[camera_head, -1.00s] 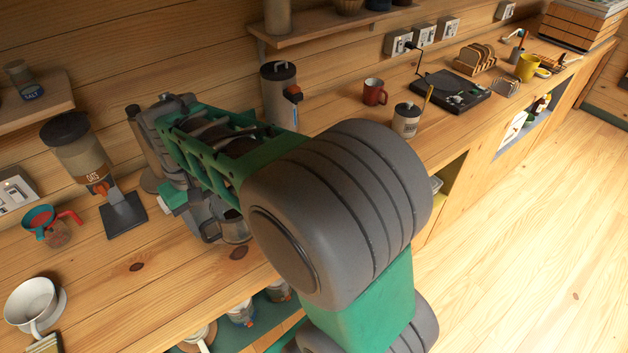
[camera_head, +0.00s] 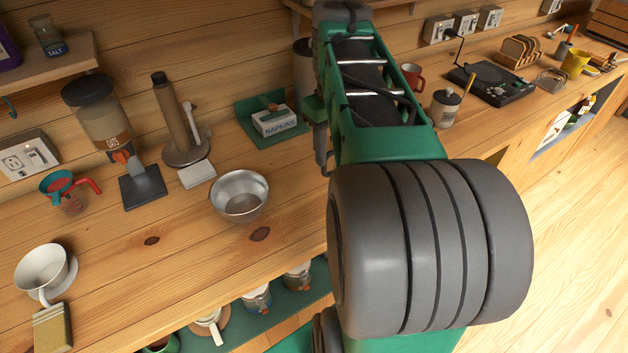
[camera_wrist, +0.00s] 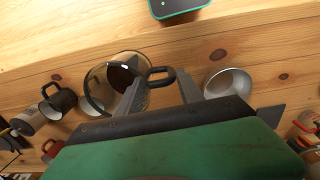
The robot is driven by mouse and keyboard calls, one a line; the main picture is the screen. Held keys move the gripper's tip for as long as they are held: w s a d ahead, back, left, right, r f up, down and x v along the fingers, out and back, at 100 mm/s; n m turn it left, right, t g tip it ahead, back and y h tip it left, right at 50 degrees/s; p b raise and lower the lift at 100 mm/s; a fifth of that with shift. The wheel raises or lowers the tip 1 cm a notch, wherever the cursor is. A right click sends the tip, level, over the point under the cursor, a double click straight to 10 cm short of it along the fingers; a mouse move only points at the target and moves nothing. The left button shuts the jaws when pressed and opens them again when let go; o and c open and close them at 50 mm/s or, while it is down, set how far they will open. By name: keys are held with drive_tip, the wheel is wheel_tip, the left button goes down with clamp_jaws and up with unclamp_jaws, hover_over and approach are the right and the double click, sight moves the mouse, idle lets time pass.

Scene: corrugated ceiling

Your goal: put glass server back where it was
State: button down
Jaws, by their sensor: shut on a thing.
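The glass server (camera_wrist: 100,92) is a round clear vessel with a dark handle, seen in the wrist view just left of centre. My gripper (camera_wrist: 159,78) has its two grey fingers on either side of the handle and is shut on the server. The wooden counter shows behind them. In the head view my arm covers most of the gripper, and I cannot make out the server there.
On the counter stand a metal bowl (camera_head: 240,195), a paper-towel holder (camera_head: 178,125), a napkin box (camera_head: 273,121), an oats dispenser (camera_head: 105,125) and a lidded canister (camera_head: 445,107). A dark mug (camera_wrist: 58,101) shows in the wrist view.

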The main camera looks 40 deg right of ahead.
drive_tip(key=w+a+f+p, duration=0.1)
drive_tip(key=w+f+p, duration=0.3)
drive_tip(key=w+f, duration=0.8)
drive_tip(key=shift+w+f+p, duration=0.3)
drive_tip(key=shift+w+f, duration=0.1)
drive_tip(key=shift+w, duration=0.5)
drive_tip(key=shift+f, duration=0.2)
drive_tip(key=c, duration=0.7)
unclamp_jaws()
drive_tip(key=shift+c, duration=0.2)
